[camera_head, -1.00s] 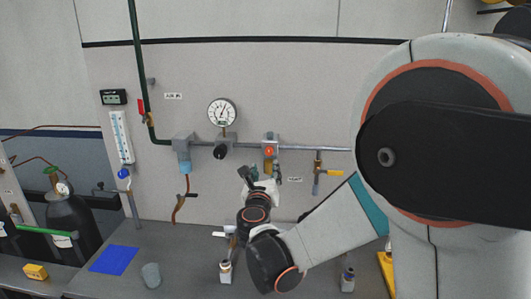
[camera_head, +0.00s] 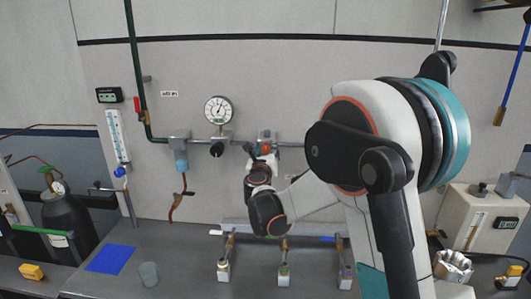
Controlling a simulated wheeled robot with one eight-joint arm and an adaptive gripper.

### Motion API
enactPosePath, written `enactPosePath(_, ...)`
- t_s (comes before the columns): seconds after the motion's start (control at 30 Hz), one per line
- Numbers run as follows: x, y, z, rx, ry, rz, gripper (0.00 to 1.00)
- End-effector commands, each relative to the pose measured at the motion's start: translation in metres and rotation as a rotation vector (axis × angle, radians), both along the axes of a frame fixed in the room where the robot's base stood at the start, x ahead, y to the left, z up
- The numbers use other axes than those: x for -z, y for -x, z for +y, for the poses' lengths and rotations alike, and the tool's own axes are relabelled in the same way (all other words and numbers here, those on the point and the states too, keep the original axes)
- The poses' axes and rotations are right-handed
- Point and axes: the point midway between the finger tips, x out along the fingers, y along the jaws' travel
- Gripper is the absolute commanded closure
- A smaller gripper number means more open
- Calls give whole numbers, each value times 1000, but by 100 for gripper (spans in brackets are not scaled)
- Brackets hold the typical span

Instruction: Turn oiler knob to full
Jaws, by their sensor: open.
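The oiler (camera_head: 267,134) hangs on the grey pipe along the back wall, right of the pressure gauge. Its orange-red knob (camera_head: 266,149) shows as a small spot just above and between the ends of my gripper. My gripper (camera_head: 262,154) is open, reaching up from below, close in front of the oiler. It hides the oiler's lower part. Whether the fingers touch the knob I cannot tell. The knob's setting is too small to read.
A round gauge (camera_head: 218,110) and black regulator knob (camera_head: 217,150) sit left of the oiler. A filter bowl (camera_head: 181,160) hangs further left. Several small fittings, including a left one (camera_head: 223,270), stand on the bench below. A machined housing (camera_head: 453,266) lies at right.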

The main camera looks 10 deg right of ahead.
Motion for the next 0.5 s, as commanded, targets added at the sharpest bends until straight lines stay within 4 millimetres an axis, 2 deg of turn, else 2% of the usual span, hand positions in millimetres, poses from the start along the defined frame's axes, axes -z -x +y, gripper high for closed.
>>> enactPosePath(0.3, 0, -3, -1, 0, 0, 0, 56)
enactPosePath(0.33, 0, -3, -1, 0, 0, 0, 58)
enactPosePath(0.5, 0, -3, -1, 0, 0, 0, 97)
